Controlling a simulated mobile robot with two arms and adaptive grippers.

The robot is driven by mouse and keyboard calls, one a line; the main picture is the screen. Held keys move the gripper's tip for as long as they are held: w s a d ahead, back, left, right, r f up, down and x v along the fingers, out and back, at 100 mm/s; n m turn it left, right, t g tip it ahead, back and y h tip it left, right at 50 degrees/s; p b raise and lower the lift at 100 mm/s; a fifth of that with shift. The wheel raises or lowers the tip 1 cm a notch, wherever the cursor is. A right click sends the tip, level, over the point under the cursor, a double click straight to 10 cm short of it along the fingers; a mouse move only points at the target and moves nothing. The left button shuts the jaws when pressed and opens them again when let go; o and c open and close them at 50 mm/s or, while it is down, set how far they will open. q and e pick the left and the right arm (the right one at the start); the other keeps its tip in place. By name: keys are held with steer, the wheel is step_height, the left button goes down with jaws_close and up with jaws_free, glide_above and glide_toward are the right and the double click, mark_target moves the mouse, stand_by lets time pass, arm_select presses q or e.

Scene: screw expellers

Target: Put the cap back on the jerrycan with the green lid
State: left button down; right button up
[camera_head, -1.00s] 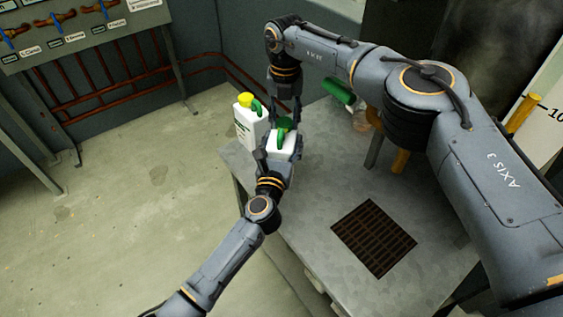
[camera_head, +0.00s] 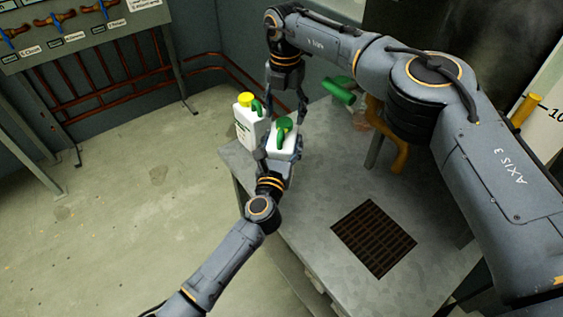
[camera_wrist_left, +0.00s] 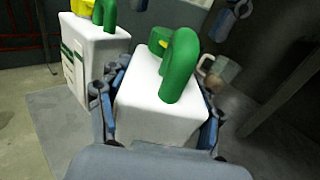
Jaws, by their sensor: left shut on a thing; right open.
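My left gripper (camera_head: 280,150) is shut on a white jerrycan (camera_head: 282,141) with a green handle, near the table's far left corner. In the left wrist view, its fingers clasp both sides of this jerrycan (camera_wrist_left: 155,108). A round green cap (camera_head: 283,122) shows at its neck; it also shows in the left wrist view (camera_wrist_left: 156,38), with a small yellow patch beside it. I cannot tell how firmly it is seated. My right gripper (camera_head: 284,108) is open above the jerrycan, fingers apart on either side of the cap.
A second white jerrycan (camera_head: 245,124) with a yellow cap (camera_head: 246,99) stands close behind and left. A green cylindrical piece (camera_head: 339,91) and a yellow pipe (camera_head: 398,150) are at the back. A dark grate (camera_head: 374,238) lies in the metal table (camera_head: 320,185), whose front is clear.

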arm_select(q)
steer(key=shift+r, duration=0.25)
arm_select(e)
step_height(320, 180, up, 10)
steer(key=shift+f, duration=0.25)
arm_select(q)
steer(key=shift+c, duration=0.8)
jaws_free()
arm_select(e)
steer(key=shift+s, duration=0.1)
arm_select(q)
steer(key=shift+f, duration=0.15)
steer(key=s+a, duration=0.2)
steer(key=s, duration=1)
